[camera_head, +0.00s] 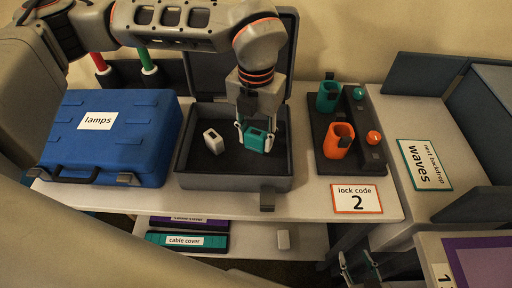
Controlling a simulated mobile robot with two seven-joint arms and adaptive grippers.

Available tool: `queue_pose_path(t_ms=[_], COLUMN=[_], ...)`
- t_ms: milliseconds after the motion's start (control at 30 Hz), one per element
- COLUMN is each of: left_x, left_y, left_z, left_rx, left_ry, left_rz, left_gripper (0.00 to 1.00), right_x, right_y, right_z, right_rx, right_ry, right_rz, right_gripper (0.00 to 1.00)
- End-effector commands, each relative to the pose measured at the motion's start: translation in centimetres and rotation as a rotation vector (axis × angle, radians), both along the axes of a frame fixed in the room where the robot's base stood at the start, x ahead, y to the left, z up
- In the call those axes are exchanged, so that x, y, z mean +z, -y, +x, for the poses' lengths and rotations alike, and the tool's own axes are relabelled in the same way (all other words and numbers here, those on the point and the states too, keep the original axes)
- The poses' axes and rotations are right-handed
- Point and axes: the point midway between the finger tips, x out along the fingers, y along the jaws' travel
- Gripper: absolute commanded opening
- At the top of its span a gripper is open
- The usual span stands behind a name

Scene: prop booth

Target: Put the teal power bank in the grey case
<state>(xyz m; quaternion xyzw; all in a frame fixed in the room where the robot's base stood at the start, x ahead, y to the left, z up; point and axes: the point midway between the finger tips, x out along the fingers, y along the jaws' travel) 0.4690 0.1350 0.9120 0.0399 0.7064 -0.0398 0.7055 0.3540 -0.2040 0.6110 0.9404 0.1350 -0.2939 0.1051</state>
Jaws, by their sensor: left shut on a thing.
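The grey case (230,182) stands open on the table with its lid raised at the back. My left gripper (256,140) is over the inside of the case, shut on the teal power bank (258,141). The power bank is within the case's walls, right of the middle; I cannot tell whether it touches the case floor. A small white block (213,141) lies in the case to its left. My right gripper (358,264) is low at the bottom edge of the view, its fingers apart, away from the case.
A closed blue case (130,135) labelled "lamps" stands at left. A dark tray (350,163) with teal and orange holders stands at right, behind a "lock code 2" sign (356,198).

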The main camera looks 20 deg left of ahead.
Motion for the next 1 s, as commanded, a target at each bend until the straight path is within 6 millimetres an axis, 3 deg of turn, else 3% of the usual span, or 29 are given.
queue_pose_path(t_ms=[233, 500, 867, 900, 933, 1000], left_x=[-1.6, -5.0, -5.3, -5.3, -5.3, -5.2], left_y=[0.0, 0.0, 0.0, 0.0, 0.0, 0.0], left_z=[0.0, 0.0, 0.0, 0.0, 0.0, 0.0], left_rx=[0.001, 0.000, 0.000, 0.000, 0.000, 0.000], left_ry=[0.000, 0.000, 0.001, 0.001, 0.001, 0.002], left_rz=[0.000, 0.000, 0.000, 0.000, 0.000, 0.000], left_gripper=[0.11, 0.11, 0.11, 0.41, 0.48, 0.52], right_x=[0.0, -0.1, -0.1, -0.1, -0.1, -0.1], right_y=[0.0, 0.1, 0.1, 0.1, 0.1, 0.1], right_z=[0.1, 0.1, 0.2, 0.2, 0.2, 0.2], right_rx=[0.000, 0.000, 0.000, 0.000, 0.000, 0.000], right_ry=[0.002, 0.003, 0.004, 0.004, 0.004, 0.005], right_rz=[-0.001, -0.003, -0.004, -0.004, -0.004, -0.003], right_gripper=[0.40, 0.40, 0.40, 0.40, 0.40, 0.40])
